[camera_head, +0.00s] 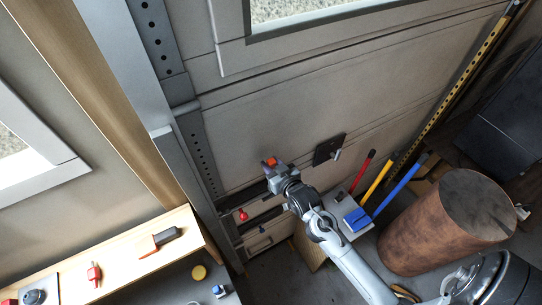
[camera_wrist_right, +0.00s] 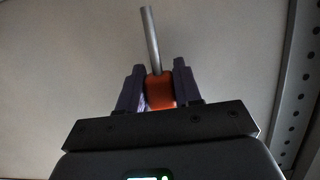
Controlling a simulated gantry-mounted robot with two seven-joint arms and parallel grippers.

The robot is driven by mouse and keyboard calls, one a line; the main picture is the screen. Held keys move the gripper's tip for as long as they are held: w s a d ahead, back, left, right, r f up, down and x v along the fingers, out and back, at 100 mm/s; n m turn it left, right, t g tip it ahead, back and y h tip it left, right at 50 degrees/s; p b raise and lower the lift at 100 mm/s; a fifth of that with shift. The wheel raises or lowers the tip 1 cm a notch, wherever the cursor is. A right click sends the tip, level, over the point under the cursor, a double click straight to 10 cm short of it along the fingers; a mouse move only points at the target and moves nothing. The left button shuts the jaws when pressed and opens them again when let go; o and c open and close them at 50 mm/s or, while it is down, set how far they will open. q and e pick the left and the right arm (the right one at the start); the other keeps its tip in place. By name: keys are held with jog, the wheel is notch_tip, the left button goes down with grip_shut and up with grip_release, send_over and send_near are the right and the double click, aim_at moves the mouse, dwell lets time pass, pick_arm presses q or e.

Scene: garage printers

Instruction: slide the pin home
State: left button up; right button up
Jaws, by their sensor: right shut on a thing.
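My right gripper (camera_head: 273,166) is raised in front of the garage door, near the vertical rail with holes. It is shut on an orange block (camera_head: 271,161). In the right wrist view the orange block (camera_wrist_right: 160,91) sits between the two dark fingers (camera_wrist_right: 159,88), and a straight grey metal pin (camera_wrist_right: 150,40) sticks up from it. The pin's far end shows free against the pale panel. A dark square plate (camera_head: 329,149) with a short grey stub is on the door, to the right of the gripper. My left gripper is not in view.
The holed rail (camera_head: 197,150) stands left of the gripper; it also shows in the wrist view (camera_wrist_right: 301,85). A wooden shelf (camera_head: 110,262) is at lower left. Red, yellow and blue handles (camera_head: 376,185) and a brown drum (camera_head: 430,235) stand to the right.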

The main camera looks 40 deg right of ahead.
jog(key=shift+s, duration=0.1)
dwell(0.5)
jog(key=shift+r+p, duration=0.1)
jog(key=shift+p, duration=0.2)
jog(key=shift+f+b, duration=1)
jog(key=shift+f, duration=0.65)
jog(key=shift+f+b, duration=0.75)
jog(key=shift+f, duration=0.6)
jog(key=shift+p, duration=0.3)
